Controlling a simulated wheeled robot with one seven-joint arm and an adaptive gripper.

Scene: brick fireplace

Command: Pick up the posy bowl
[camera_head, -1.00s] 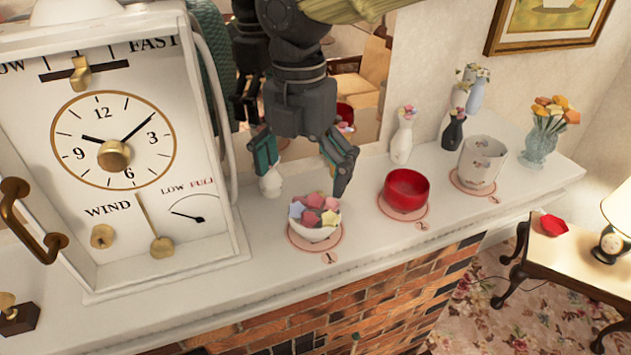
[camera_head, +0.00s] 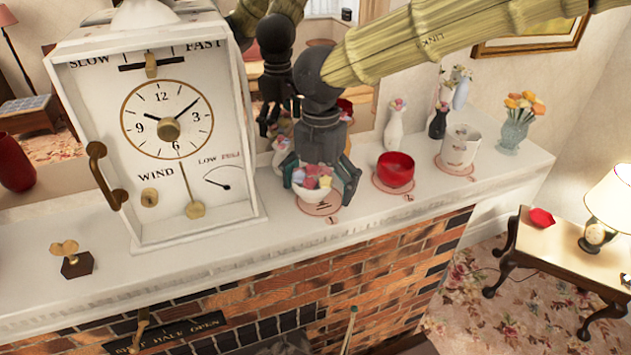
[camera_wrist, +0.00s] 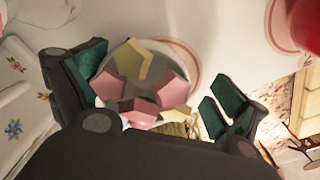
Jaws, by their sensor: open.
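The posy bowl (camera_head: 313,193) is a small white bowl filled with pink, yellow and blue-grey star-like pieces. It stands upright on the pink disc (camera_head: 327,208) marked 1 on the mantel. My gripper (camera_head: 320,185) is open and lowered over the bowl, with one finger on each side of it. In the wrist view the bowl's coloured filling (camera_wrist: 143,85) lies between the two green-padded fingers. A gap shows on the right finger's side; whether the left finger touches the bowl I cannot tell.
A white clock box (camera_head: 165,130) stands close on the left. A red bowl (camera_head: 395,169) and a pale floral pot (camera_head: 460,148) stand to the right on their own discs. Vases (camera_head: 394,126) stand behind. The mantel's front edge is near.

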